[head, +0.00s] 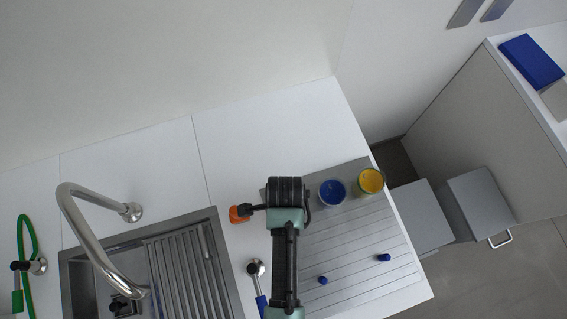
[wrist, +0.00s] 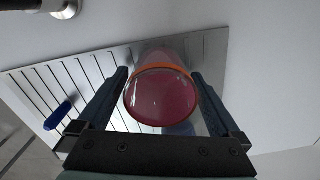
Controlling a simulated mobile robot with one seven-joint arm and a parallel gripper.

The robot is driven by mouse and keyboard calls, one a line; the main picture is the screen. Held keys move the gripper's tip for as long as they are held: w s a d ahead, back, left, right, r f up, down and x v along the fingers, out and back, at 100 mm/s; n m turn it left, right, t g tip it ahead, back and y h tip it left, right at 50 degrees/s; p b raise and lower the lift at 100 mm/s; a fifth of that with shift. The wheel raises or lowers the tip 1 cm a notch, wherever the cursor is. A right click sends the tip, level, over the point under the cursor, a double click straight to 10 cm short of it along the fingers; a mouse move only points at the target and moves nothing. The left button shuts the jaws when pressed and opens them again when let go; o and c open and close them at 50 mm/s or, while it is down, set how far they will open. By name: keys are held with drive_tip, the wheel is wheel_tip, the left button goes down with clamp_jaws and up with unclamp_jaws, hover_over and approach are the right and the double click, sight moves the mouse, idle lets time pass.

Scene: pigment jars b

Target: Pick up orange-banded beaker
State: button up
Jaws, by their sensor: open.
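The orange-banded beaker (wrist: 160,98) shows in the wrist view, with an orange band near its rim and dark pink-red inside. My gripper (wrist: 160,76) is open, with one dark finger on each side of the beaker. A small gap shows between the beaker and each finger, and I see no contact. In the head view my arm and gripper (head: 287,188) are over the left back part of the ribbed steel drainboard (head: 345,240). The beaker is hidden there by my arm.
A blue jar (head: 332,192) and a yellow jar (head: 370,181) stand right of my gripper at the drainboard's back. Two small blue-topped items (head: 384,257) are on its front part. A sink (head: 150,262) with a tall curved tap (head: 85,225) lies to the left.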

drive_tip(key=c, duration=1.2)
wheel_tip(320, 180, up, 9)
drive_tip(key=b, duration=0.1)
drive_tip(key=shift+c, duration=0.2)
drive_tip(key=w+f+n+b, duration=0.1)
drive_tip(key=w+n+b, duration=0.1)
drive_tip(key=n, duration=0.3)
drive_tip(key=w+f+n+b, duration=0.1)
drive_tip(key=w+n+b, duration=0.1)
drive_tip(key=n, duration=0.4)
drive_tip(key=w+f+n+b, duration=0.2)
drive_tip(key=w+n, duration=0.1)
drive_tip(key=n, duration=0.3)
drive_tip(key=shift+w+a, duration=0.1)
drive_tip(key=shift+w, duration=0.05)
